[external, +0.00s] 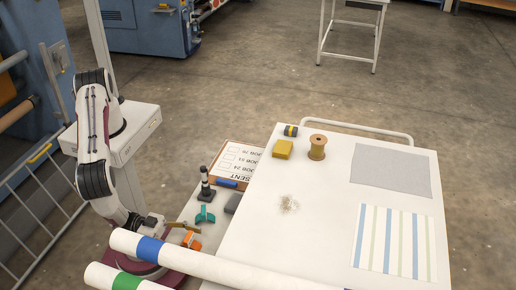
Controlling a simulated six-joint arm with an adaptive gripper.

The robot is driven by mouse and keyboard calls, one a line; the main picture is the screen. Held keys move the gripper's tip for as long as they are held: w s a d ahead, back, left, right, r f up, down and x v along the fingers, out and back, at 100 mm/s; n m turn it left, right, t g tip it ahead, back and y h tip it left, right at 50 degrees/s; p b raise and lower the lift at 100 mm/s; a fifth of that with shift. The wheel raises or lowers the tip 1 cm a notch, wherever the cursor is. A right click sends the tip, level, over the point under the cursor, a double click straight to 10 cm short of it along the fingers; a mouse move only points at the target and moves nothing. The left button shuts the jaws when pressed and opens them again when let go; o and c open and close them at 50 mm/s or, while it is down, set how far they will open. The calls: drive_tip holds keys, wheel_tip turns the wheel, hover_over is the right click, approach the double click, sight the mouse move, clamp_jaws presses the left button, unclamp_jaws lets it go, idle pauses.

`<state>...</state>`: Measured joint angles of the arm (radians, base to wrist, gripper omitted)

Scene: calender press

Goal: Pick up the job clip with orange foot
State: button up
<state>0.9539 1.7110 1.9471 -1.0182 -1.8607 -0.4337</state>
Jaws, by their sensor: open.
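An orange piece (191,240), which looks like the foot of the job clip, lies on the low shelf beside the white table, near the striped rolls. Its upper part is hard to make out. My gripper (168,226) is low, just left of and slightly above the orange piece in the picture. It is open, and no object shows held in it. The fingers are small and partly unclear against a tan bar-like shape beside the orange piece. A teal clip (204,215) lies just behind the orange piece.
A black-and-white upright item (206,185), a grey block (233,203) and a job board (238,160) with a blue item are behind. White rolls with blue (150,249) and green (127,282) bands lie in front. The white table (320,200) holds a yellow block and spool.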

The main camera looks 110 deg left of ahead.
sight(187, 236)
idle(0.4)
drive_tip(key=c, duration=1)
drive_tip(key=shift+c, duration=0.2)
drive_tip(key=shift+r, duration=0.1)
drive_tip(key=shift+r, duration=4.9)
